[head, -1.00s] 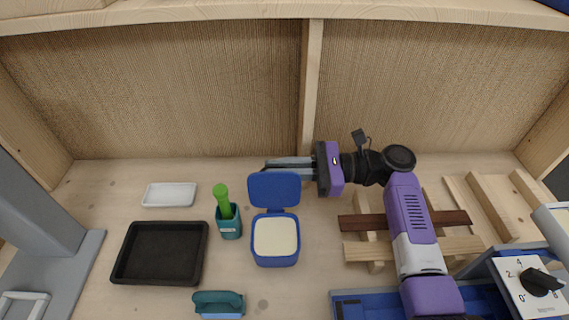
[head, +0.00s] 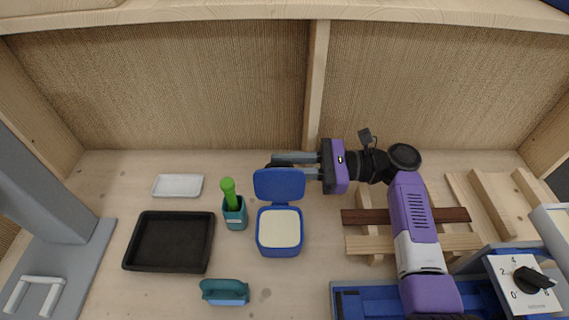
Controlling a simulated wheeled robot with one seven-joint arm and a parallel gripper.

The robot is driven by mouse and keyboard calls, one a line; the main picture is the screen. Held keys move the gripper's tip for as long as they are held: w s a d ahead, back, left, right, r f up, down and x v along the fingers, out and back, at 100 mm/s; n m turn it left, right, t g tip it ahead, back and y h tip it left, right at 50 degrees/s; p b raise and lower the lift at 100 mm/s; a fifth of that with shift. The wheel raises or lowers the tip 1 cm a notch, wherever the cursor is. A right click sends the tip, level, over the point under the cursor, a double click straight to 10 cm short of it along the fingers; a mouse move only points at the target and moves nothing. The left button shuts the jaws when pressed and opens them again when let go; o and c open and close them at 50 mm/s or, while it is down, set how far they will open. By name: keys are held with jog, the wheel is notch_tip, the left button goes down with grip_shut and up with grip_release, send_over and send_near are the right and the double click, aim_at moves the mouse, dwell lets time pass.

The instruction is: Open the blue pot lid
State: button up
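The blue pot (head: 280,250) stands on the wooden table near the middle, with a cream-coloured surface showing inside it. Its blue lid (head: 279,184) is swung up and back on the far side of the pot, so the pot is open. My gripper (head: 272,164) reaches in from the right, behind the lid. One finger shows above the lid's far edge; the other is partly hidden by the lid. The fingers look apart, with a gap between them at the right. Whether a fingertip touches the lid is hidden.
Left of the pot stand a teal holder (head: 235,218) with a green-handled tool, a black tray (head: 130,262) and a white dish (head: 178,186). A teal-handled brush (head: 225,291) lies in front. Wooden slats (head: 440,243) and a dial box (head: 524,285) are at right. A back panel (head: 180,90) closes the far side.

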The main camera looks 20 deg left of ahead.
jog(key=b+v, duration=0.1)
jog(key=v, duration=0.6)
jog(key=shift+d+b, duration=0.35)
jog(key=shift+d, duration=0.05)
jog(key=shift+w, duration=0.15)
